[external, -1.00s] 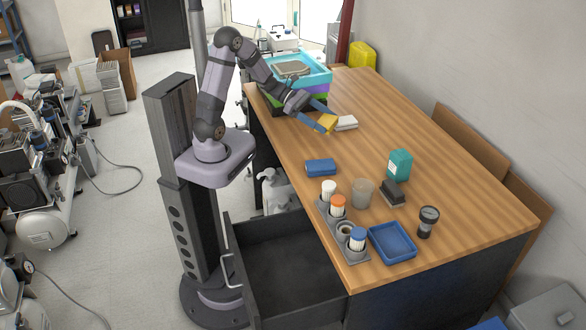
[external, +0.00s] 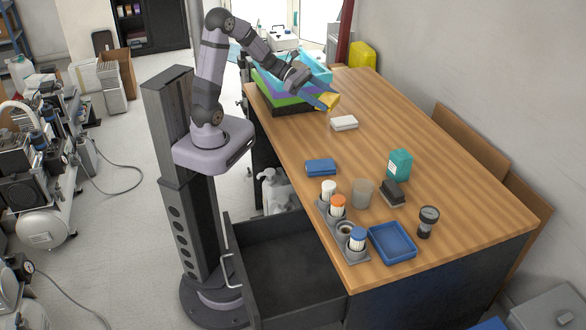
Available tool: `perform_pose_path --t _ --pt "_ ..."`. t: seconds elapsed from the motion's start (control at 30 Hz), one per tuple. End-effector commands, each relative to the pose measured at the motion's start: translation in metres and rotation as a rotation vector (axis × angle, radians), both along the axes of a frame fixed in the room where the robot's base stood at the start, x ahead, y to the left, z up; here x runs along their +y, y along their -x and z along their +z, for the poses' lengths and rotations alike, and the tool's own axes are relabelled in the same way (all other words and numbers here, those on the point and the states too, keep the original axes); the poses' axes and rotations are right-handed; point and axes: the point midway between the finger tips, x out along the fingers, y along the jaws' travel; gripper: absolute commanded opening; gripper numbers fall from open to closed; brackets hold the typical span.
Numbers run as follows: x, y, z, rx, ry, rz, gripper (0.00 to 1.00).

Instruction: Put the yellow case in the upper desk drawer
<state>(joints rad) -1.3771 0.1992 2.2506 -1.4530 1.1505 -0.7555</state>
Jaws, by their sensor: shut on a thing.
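The yellow case (external: 332,101) is small and is held between the blue fingers of my gripper (external: 326,100). My gripper is shut on it, near the stacked trays and above the far left part of the desk. The desk drawer (external: 285,262) is pulled open at the near left side of the desk, and its dark floor looks empty. The fingers hide part of the case.
Stacked coloured trays (external: 290,90) stand beside my gripper. On the wooden desk (external: 440,170) are a white case (external: 344,123), a blue case (external: 320,167), a grey holder with bottles (external: 345,235), a cup (external: 362,193), a teal box (external: 399,165) and a blue tray (external: 392,242).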

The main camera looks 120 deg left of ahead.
Motion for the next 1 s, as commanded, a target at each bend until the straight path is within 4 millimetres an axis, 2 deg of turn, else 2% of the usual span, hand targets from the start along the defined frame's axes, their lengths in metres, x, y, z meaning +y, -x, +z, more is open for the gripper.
perform_pose_path --t 0.03,0.27,1.0 --pt "0.000 0.000 0.018 -0.001 0.000 0.000 0.51" --pt "0.000 0.000 0.041 0.000 0.000 0.000 0.51" --pt "0.000 0.000 0.042 -0.001 0.000 0.000 0.51"
